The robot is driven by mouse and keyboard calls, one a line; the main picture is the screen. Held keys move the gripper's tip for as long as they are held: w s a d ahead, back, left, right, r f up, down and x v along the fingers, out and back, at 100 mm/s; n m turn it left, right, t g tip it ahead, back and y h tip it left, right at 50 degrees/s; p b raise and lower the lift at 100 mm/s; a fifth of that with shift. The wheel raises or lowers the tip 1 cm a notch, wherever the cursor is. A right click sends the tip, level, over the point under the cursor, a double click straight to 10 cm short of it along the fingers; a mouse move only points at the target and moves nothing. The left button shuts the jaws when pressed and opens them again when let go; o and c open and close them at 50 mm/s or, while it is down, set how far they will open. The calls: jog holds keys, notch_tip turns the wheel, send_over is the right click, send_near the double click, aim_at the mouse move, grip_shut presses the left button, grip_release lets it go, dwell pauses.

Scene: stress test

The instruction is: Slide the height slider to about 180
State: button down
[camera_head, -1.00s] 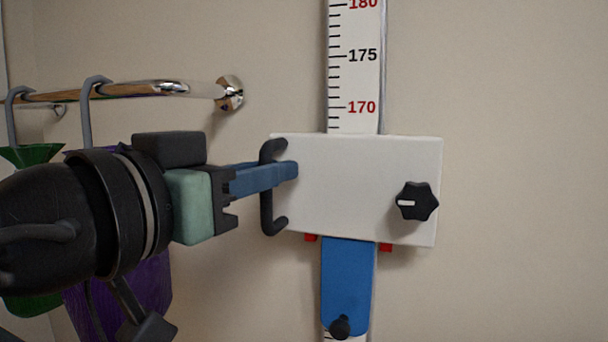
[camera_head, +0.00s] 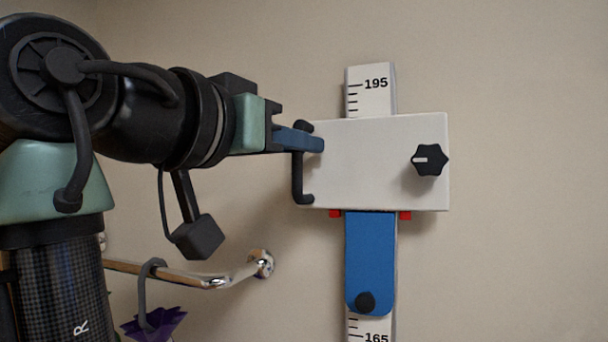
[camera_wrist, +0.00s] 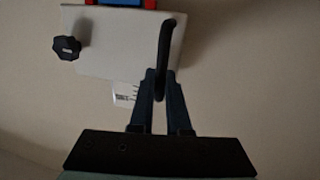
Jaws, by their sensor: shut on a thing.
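The height slider is a white plate (camera_head: 375,180) on a vertical ruler (camera_head: 371,90). A blue tongue (camera_head: 370,255) with a black knob hangs below it. In the head view 195 shows above the plate and 165 below the tongue; the plate and tongue hide the marks between. A black C-shaped handle (camera_head: 298,180) is on the plate's left edge. My gripper (camera_head: 311,142) is shut on the handle near its upper end. In the wrist view the plate (camera_wrist: 125,45) appears inverted, and my fingers (camera_wrist: 158,80) close around the handle (camera_wrist: 166,40).
A black star-shaped knob (camera_head: 430,160) sits on the plate's right side. Two red tabs (camera_head: 405,215) show under its lower edge. A metal rail (camera_head: 200,281) with a hook and purple cloth (camera_head: 153,322) is at lower left. The wall right of the ruler is clear.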

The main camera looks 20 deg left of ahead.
jog(key=shift+r, duration=0.5)
jog(key=c, duration=0.9)
grip_release()
jog(key=shift+f, duration=0.1)
